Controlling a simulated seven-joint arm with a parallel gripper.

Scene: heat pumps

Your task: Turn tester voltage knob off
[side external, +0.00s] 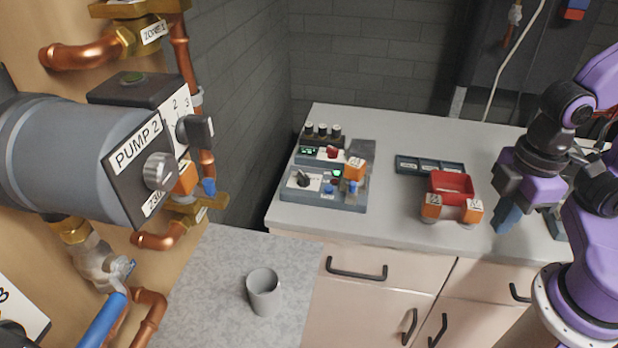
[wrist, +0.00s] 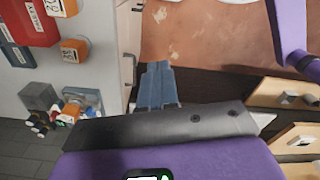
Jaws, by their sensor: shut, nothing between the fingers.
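The tester (side external: 325,190) is a grey-blue unit with small green displays on the left part of the counter. A black knob (side external: 303,179) sits on its front panel and a red knob (side external: 332,152) on the panel behind. I cannot tell which one sets the voltage, or read their settings. An orange-topped block (side external: 355,168) stands at its right side. The unit shows small and partly hidden at the lower left of the wrist view (wrist: 78,98). My gripper (side external: 508,219) is shut and empty, well right of the tester; its blue fingers (wrist: 157,85) are together.
A grey cup (side external: 263,291) stands on the lower grey surface. Pump 2 (side external: 75,160) and copper pipes fill the left.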

